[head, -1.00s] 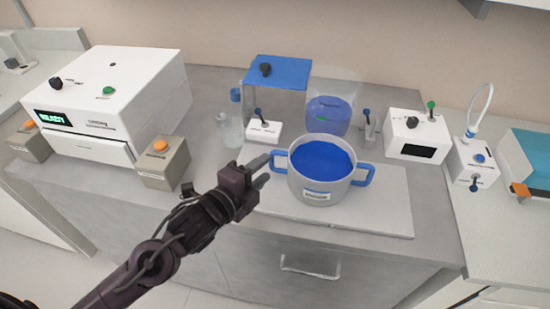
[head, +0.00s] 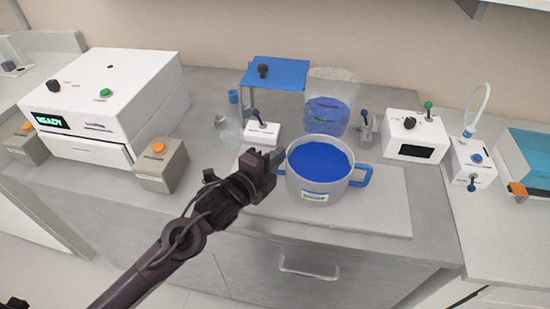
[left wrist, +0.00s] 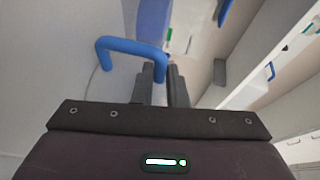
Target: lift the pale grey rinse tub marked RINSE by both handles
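The pale grey rinse tub (head: 310,185) stands on a light board, with blue inside, a small label on its front and two blue handles. The label is too small to read. Its right handle (head: 362,176) is free. My left gripper (head: 277,158) is at the left handle and covers most of it in the head view. In the left wrist view, the blue handle (left wrist: 130,47) runs down between the fingertips (left wrist: 161,75), which look closed onto its near end. My right gripper is not in view.
A light board (head: 385,212) lies under the tub. Behind it stand a blue-topped stand (head: 280,72), a clear container with blue contents (head: 328,112) and a small white switch box (head: 262,133). A white machine (head: 125,90) and grey button box (head: 160,167) are at left.

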